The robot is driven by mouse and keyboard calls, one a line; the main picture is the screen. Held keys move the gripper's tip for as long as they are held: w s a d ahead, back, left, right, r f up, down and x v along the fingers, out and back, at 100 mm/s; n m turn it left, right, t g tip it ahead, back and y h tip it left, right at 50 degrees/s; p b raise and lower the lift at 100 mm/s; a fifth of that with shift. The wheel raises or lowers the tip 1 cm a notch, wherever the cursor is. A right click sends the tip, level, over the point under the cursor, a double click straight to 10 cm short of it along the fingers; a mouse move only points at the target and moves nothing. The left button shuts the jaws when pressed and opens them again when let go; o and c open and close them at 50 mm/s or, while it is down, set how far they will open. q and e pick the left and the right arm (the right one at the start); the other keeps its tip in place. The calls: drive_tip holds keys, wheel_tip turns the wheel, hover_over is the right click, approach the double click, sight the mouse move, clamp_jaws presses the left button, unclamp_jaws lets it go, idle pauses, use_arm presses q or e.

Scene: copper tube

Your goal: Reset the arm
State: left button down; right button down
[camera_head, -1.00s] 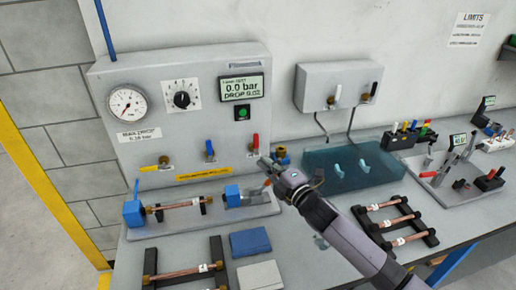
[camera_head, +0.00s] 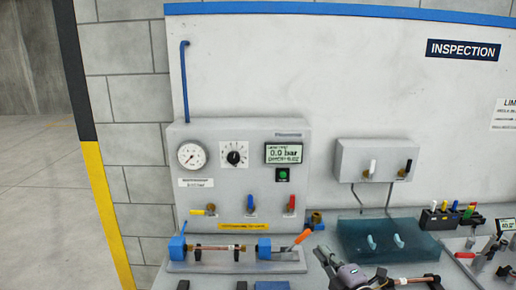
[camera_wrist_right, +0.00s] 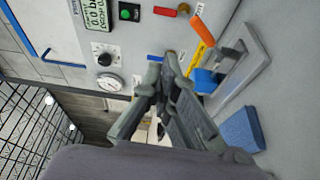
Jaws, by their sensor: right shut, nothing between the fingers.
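My right gripper (camera_head: 323,256) is shut and empty, just right of the orange clamp handle (camera_head: 302,237). In the wrist view its fingers (camera_wrist_right: 168,62) are together, with the orange handle (camera_wrist_right: 202,30) to their right and apart from them. A copper tube (camera_head: 216,247) lies across the fixture between two blue end blocks. The fixture base (camera_head: 230,267) stands in front of the grey test panel (camera_head: 237,165). My left gripper is not in view.
The panel carries a gauge (camera_head: 192,155), a dial (camera_head: 234,155) and a display reading 0.0 bar (camera_head: 284,153). A blue-green tank (camera_head: 420,243) stands right of my gripper. A blue pad (camera_wrist_right: 242,130) lies on the bench.

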drive_tip(key=s+f+m+g+h, duration=0.55)
drive_tip(key=s+f+m, duration=0.7)
drive_tip(key=s, duration=0.45)
drive_tip(key=s+d+f+m+g, duration=0.1)
drive_tip(key=s+f+m+g, duration=0.2)
drive_tip(key=s, duration=0.8)
drive_tip(key=s+d+f+m+g, duration=0.15)
drive_tip(key=s+m+g, duration=0.3)
drive_tip(key=s, duration=0.75)
wheel_tip(320, 180, down, 29)
drive_tip(key=s+g+b, duration=0.2)
use_arm(q)
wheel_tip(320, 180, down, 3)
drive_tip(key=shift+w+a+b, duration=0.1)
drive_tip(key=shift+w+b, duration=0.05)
drive_tip(key=shift+b, duration=0.35)
use_arm(e)
drive_tip(key=s+d+f+n+g, duration=0.1)
drive_tip(key=s+d+f, duration=0.2)
drive_tip(key=s+f, duration=1.3)
drive_tip(key=shift+s+h, duration=0.1)
drive_tip(key=shift+h, duration=0.15)
